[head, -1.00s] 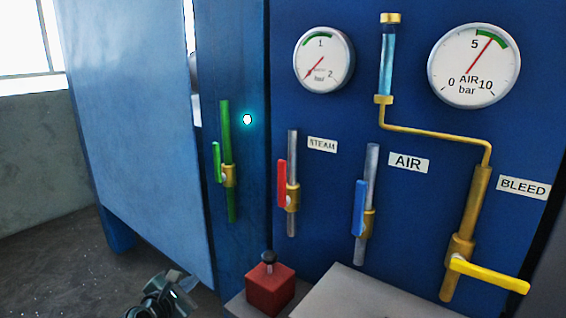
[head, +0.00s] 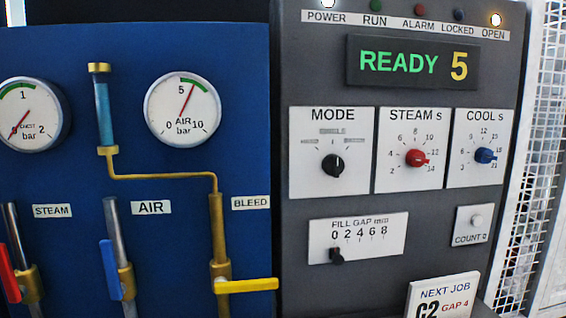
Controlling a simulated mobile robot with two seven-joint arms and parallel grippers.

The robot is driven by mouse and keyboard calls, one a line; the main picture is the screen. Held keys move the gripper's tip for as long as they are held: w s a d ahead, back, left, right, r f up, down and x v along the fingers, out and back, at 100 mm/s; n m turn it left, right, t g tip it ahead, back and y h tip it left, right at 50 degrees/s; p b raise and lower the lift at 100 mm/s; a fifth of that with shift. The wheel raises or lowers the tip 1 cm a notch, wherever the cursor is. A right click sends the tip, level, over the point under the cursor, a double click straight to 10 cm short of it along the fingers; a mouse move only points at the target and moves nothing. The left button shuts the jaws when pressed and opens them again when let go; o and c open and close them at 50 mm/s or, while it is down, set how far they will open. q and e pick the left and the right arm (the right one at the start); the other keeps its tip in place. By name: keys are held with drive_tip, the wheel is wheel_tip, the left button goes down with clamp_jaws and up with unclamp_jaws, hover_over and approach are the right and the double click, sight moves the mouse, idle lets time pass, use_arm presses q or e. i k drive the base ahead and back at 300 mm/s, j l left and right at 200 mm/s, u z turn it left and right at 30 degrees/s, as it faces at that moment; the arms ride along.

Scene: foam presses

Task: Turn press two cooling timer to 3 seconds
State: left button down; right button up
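The blue cooling timer knob (head: 485,155) sits on a white plate (head: 476,178) marked COOL s, at the upper right of a grey control panel. Its scale runs from 3 at lower left, over 12 at the top, to 21 at lower right. The knob's pointer seems to face right, near 18, but it is too small to read exactly. No press number shows on the panel. Neither of my grippers is in the head view.
The display (head: 412,63) reads READY 5. The red STEAM s knob (head: 416,158) is close left of the cooling knob, with the black MODE knob (head: 332,165) beyond it. A yellow bleed handle (head: 247,286) sticks out at lower left. Wire mesh (head: 538,150) stands at right.

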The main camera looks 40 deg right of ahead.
sight(483, 156)
drive_tip(key=z, duration=2.55)
